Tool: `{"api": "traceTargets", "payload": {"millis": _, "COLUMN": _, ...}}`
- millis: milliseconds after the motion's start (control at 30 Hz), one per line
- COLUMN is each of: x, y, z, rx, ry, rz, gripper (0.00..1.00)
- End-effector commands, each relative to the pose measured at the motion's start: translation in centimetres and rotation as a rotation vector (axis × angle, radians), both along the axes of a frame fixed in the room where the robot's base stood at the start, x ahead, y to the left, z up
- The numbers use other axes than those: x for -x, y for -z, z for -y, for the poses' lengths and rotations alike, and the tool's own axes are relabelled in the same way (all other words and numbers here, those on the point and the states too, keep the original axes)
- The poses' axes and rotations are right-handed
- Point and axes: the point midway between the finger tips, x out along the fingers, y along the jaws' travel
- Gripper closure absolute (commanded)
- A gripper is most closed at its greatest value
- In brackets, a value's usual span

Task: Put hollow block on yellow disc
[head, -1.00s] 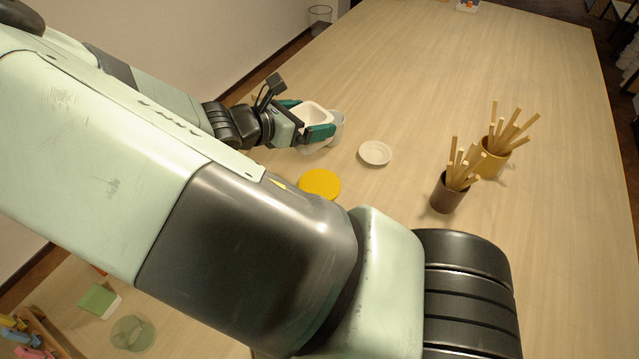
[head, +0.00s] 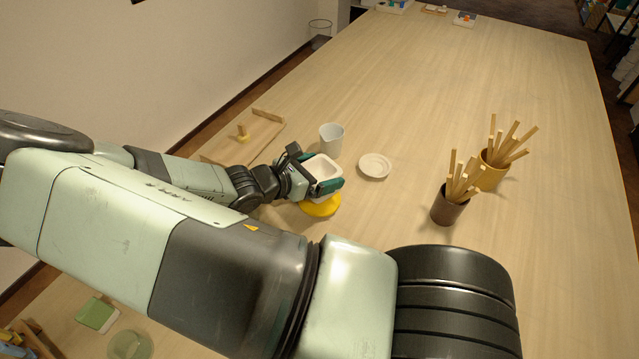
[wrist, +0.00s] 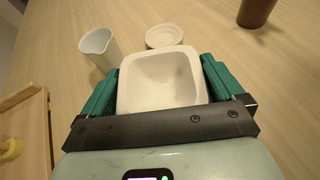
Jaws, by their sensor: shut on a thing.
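The hollow block (head: 321,167) is a white, square, open-topped piece, upright between my gripper's teal fingers. My gripper (head: 318,177) is shut on it, with one finger on each side. In the wrist view the hollow block (wrist: 160,82) fills the space between the fingers of my gripper (wrist: 160,90). The yellow disc (head: 322,208) lies on the table directly below the block and partly hidden by it and the gripper. I cannot tell whether the block touches the disc. The disc is hidden in the wrist view.
A white cup (head: 331,139) stands just behind the block, and a small white dish (head: 375,165) lies to its right. A brown cup (head: 446,208) and a yellow cup (head: 493,172) of wooden sticks stand further right. A wooden tray (head: 268,117) is at back left. The table's far middle is clear.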

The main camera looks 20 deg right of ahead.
Motion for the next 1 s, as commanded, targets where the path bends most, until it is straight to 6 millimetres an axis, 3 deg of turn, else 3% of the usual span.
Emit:
{"api": "traceTargets", "payload": {"millis": 300, "x": 0.0, "y": 4.0, "z": 0.1, "rx": 0.001, "ry": 0.001, "rz": -0.001, "gripper": 0.52}}
{"api": "traceTargets", "payload": {"millis": 700, "x": 0.0, "y": 4.4, "z": 0.0, "rx": 0.001, "ry": 0.0, "rz": 0.0, "gripper": 0.52}}
{"api": "traceTargets", "payload": {"millis": 733, "x": 0.0, "y": 4.4, "z": 0.0, "rx": -0.001, "ry": 0.0, "rz": 0.0, "gripper": 0.01}}
{"api": "traceTargets", "payload": {"millis": 1000, "x": 0.0, "y": 4.2, "z": 0.0, "rx": -0.001, "ry": 0.0, "rz": 0.0, "gripper": 0.0}}
